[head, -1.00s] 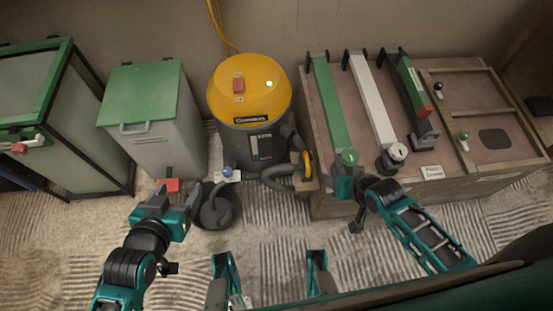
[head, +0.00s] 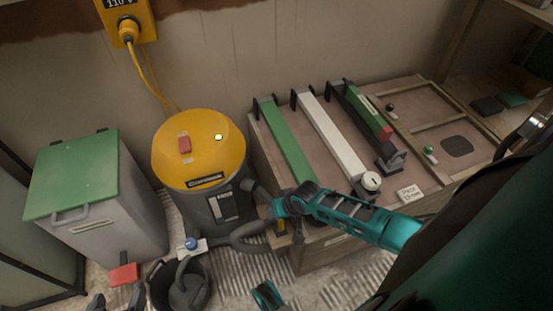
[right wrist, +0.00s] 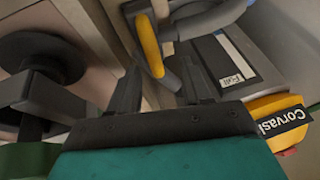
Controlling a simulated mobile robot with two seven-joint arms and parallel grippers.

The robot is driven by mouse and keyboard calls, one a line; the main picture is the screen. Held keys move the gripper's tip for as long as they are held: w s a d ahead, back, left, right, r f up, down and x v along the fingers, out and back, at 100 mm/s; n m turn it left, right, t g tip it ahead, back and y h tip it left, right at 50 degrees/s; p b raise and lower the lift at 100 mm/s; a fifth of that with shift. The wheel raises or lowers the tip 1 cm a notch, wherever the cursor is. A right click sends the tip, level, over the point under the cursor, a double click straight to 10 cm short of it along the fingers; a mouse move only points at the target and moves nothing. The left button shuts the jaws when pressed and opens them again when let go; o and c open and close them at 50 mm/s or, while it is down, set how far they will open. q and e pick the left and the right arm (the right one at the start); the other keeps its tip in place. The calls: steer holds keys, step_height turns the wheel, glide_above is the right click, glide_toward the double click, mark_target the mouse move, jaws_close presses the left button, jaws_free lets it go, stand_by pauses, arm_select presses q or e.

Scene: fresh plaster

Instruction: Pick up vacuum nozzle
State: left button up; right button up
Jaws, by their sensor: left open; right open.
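The yellow-topped vacuum (head: 198,150) stands between the green-lidded bin and the bench. Its grey hose (head: 247,236) loops toward the bench's left front corner. A yellow-banded hose part, seemingly the nozzle (head: 281,228), is at that corner, partly hidden by my right arm. In the right wrist view the yellow part (right wrist: 148,45) shows just beyond my open, empty right gripper (right wrist: 160,78), with grey hose beside it. I cannot tell whether they touch. In the head view my right gripper (head: 278,209) is above that corner.
The bench (head: 335,155) carries a green rail (head: 285,140), a white rail (head: 332,132) and a second green rail. A grey bin (head: 100,220) with a red pedal stands left. A black bucket (head: 160,290) is on the ridged floor. A wall socket (head: 126,18) feeds a yellow cable.

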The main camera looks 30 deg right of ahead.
steer(key=b+x, duration=0.2)
steer(key=x, duration=0.1)
steer(key=b+x, duration=0.1)
steer(key=shift+w+d+f+b, duration=0.15)
steer(key=shift+d+f+b, duration=0.15)
steer(key=shift+f, duration=0.15)
steer(key=shift+w+f, duration=0.2)
steer(key=shift+c, duration=1.2)
steer(key=c, duration=0.5)
arm_select(q)
steer(key=shift+w+d+f, duration=0.3)
steer(key=shift+d+f, duration=0.35)
steer(key=shift+f, duration=0.15)
arm_select(e)
jaws_close()
